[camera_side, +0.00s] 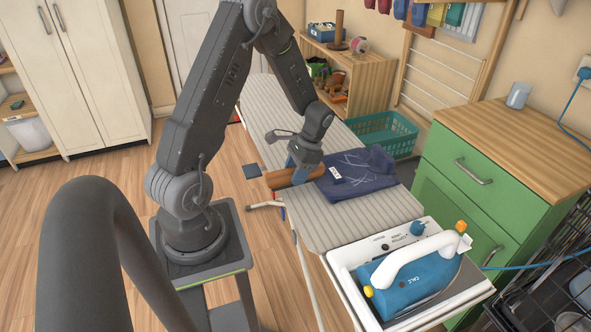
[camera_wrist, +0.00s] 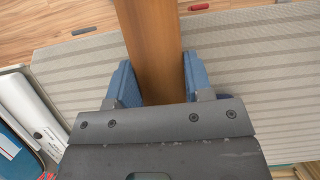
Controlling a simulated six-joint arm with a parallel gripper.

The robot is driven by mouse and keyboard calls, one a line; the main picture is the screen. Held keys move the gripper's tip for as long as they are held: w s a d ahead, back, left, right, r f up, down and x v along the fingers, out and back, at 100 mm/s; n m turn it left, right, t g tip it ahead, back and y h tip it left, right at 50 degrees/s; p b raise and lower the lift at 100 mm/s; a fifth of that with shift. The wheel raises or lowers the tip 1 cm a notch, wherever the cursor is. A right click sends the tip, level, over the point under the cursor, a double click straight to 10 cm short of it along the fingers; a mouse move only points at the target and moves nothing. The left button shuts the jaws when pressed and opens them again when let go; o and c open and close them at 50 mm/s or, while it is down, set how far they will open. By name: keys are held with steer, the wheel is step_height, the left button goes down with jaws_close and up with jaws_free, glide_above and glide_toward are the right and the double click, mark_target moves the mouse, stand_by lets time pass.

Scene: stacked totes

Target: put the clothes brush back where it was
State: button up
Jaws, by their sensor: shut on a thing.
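The clothes brush (camera_side: 279,180) is a brown wooden piece, held level or nearly so at the ironing board's left side. In the wrist view its wooden body (camera_wrist: 152,40) runs up between two blue fingers and past the top edge. My gripper (camera_side: 302,168) is shut on the brush, with one finger pad on each side of it. The brush's bristles are hidden, and I cannot tell whether it touches the board. The striped grey ironing board (camera_side: 338,232) lies beneath. A folded dark blue garment (camera_side: 356,178) lies on it just right of my gripper.
A blue and white iron (camera_side: 415,275) stands on a white rest at the board's near end. A green cabinet (camera_side: 480,190) is to the right, and a green basket (camera_side: 385,135) is behind the board. A small dark flat piece (camera_side: 252,171) shows left of the brush. The board's far end is clear.

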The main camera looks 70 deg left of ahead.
steer(key=o, duration=0.8)
steer(key=shift+o, duration=0.2)
steer(key=shift+r, duration=0.35)
steer(key=w+d+r+t, duration=0.1)
steer(key=w+d+r, duration=0.15)
steer(key=r, duration=0.55)
steer(key=w+d+r+t, duration=0.1)
steer(key=w+d+r, duration=0.15)
steer(key=r, duration=0.55)
steer(key=s+d+r+t, duration=0.4)
steer(key=s+d, duration=0.2)
steer(key=d, duration=0.2)
steer(key=s+d+r+t, duration=0.4)
steer(key=s+d, duration=0.2)
steer(key=d, duration=0.3)
steer(key=shift+s+r, duration=0.35)
